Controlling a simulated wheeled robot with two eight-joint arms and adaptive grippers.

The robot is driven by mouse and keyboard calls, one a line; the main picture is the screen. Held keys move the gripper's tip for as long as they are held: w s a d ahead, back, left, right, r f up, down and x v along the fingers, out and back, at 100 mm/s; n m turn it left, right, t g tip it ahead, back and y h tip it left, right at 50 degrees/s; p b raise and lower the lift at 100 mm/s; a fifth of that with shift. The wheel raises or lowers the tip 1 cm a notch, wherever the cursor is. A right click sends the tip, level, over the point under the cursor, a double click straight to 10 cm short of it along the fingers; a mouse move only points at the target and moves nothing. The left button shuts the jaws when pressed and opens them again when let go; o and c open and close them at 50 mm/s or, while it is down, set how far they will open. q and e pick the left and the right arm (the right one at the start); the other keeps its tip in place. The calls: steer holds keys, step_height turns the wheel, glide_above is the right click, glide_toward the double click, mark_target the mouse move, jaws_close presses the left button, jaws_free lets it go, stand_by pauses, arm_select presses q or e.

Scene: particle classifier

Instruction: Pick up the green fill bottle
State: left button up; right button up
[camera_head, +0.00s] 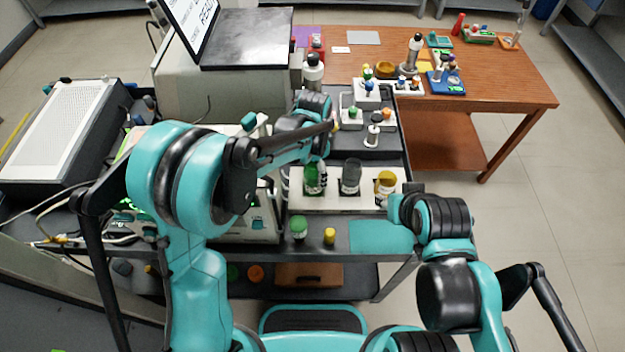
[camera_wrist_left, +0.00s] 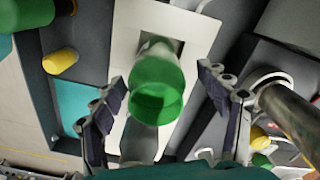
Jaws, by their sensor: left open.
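The green fill bottle (camera_head: 313,178) stands in the left place of a white rack (camera_head: 345,201) on the cart in the head view. In the left wrist view the green bottle (camera_wrist_left: 155,88) is large, between the two fingers of my left gripper (camera_wrist_left: 162,105). Those fingers are apart, one on each side of it, with visible gaps and no clear contact. In the head view my left wrist (camera_head: 309,112) is just behind the bottle; the fingertips are hard to make out. My right arm is at the right, but its fingers cannot be seen.
A grey bottle (camera_head: 351,177) and a yellow one (camera_head: 385,187) share the rack. A tray of small bottles (camera_head: 368,116) is behind.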

arm_select(q)
steer(key=shift+s+d+f, duration=0.1)
steer(key=shift+f, duration=0.15)
step_height(320, 180, down, 5)
steer(key=shift+r+b, duration=0.1)
steer(key=shift+b, duration=1)
steer(key=shift+s, duration=0.1)
steer(key=c, duration=1.5)
